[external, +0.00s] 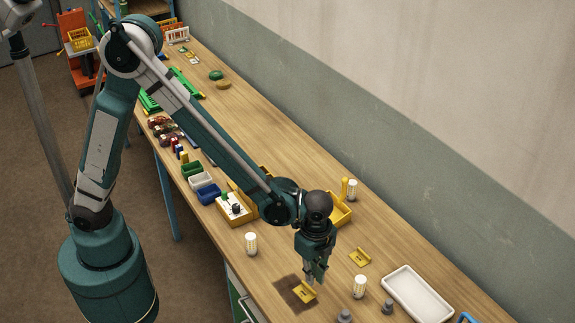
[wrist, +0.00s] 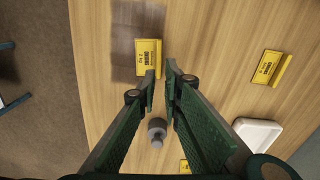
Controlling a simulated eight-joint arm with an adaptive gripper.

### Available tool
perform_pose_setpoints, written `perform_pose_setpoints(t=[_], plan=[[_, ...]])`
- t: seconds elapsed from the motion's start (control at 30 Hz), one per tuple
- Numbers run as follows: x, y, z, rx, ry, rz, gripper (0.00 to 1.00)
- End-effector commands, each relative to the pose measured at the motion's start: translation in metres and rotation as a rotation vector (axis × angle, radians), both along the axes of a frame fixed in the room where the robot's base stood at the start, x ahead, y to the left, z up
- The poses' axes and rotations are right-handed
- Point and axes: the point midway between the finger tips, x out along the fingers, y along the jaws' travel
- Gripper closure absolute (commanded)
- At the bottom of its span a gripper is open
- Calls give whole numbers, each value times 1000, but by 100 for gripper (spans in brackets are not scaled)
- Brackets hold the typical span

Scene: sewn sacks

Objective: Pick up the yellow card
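A yellow card (external: 305,292) with dark print lies partly on a dark brown patch (external: 284,284) at the table's near edge. In the wrist view this card (wrist: 146,58) has a raised strip along its right side, close to my fingertips. A second yellow card (external: 360,257) lies further right, and it also shows in the wrist view (wrist: 267,67). Part of another yellow piece (wrist: 184,166) shows at the bottom of the wrist view. My gripper (external: 316,281) points down just above the first card. Its fingertips (wrist: 161,69) are a narrow gap apart, with nothing clearly held.
A white tray (external: 390,280) lies to the right. White ribbed cylinders (external: 251,244) (external: 359,287) and grey knobs (external: 388,307) stand around the gripper. Yellow bins (external: 340,215) and a blue bin (external: 208,194) are further back. The wall runs along the right side.

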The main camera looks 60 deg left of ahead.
Motion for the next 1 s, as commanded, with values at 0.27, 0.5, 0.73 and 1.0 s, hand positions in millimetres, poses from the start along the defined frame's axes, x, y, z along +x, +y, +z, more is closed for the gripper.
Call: perform_pose_setpoints(t=[0.27,0.5,0.73,1.0], plan=[[0,0,-6,0,0,0,91],[0,0,-7,0,0,0,91],[-1,1,-20,0,0,0,91],[-2,2,-46,0,0,0,91]])
